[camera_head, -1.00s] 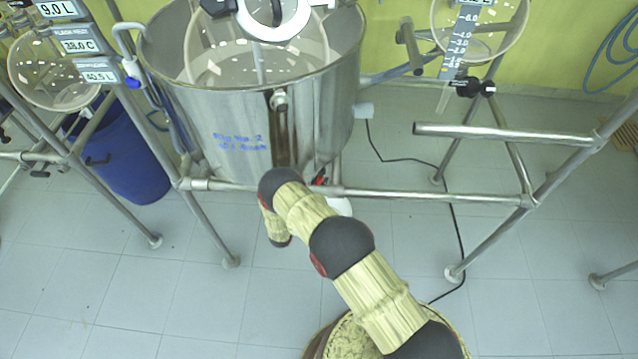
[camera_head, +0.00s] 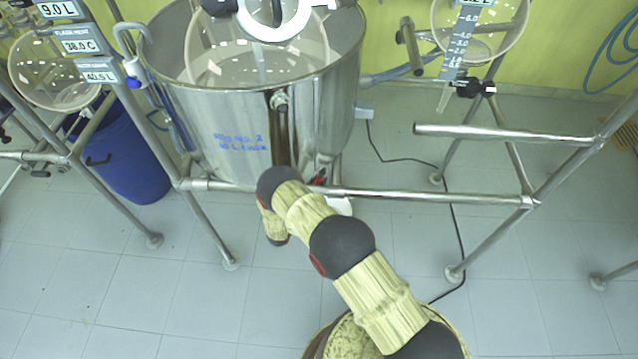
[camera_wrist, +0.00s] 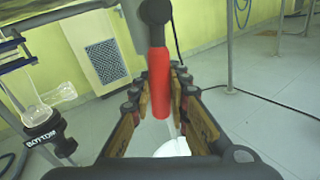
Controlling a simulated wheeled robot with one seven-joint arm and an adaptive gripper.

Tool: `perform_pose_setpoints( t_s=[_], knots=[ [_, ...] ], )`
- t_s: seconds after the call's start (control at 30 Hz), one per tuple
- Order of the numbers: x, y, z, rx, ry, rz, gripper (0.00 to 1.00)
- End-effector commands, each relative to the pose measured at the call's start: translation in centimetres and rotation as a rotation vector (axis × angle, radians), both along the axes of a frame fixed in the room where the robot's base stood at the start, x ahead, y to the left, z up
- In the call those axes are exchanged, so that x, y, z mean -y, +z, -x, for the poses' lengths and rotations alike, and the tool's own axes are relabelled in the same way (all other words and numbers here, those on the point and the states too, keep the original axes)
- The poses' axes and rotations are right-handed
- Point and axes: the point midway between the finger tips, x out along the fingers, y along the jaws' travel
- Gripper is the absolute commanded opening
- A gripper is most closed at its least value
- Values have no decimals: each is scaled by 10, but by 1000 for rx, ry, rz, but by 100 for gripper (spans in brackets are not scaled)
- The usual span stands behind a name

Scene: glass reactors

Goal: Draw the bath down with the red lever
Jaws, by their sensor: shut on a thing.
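The steel bath (camera_head: 225,120) with blue writing on its side stands in the metal frame in the head view. The red lever (camera_wrist: 159,82) hangs down in the middle of the wrist view. A small red part of it (camera_head: 319,181) shows in the head view, low on the bath behind my arm. My gripper (camera_wrist: 166,95) is shut on the red lever, with a finger on each side of it. My gripper is hidden behind my arm in the head view. A white round thing (camera_wrist: 174,148) shows below the lever in the wrist view.
A horizontal frame bar (camera_head: 430,197) runs across the front of the bath. A blue barrel (camera_head: 128,160) stands at the left. A readout (camera_head: 100,73) shows 40.5 L. A black cable (camera_head: 452,230) lies on the floor at the right. The front floor is mostly clear.

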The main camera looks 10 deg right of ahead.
Motion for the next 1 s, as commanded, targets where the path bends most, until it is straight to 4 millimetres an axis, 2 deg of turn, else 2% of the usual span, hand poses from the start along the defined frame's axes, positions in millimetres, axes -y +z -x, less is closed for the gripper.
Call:
perform_pose_setpoints(
  t_s=[0.6, 1.0],
  knots=[
    [-30, 17, -10, 135, 0, -418, 0],
    [-37, 22, -12, 176, 0, -542, 0]
  ],
)
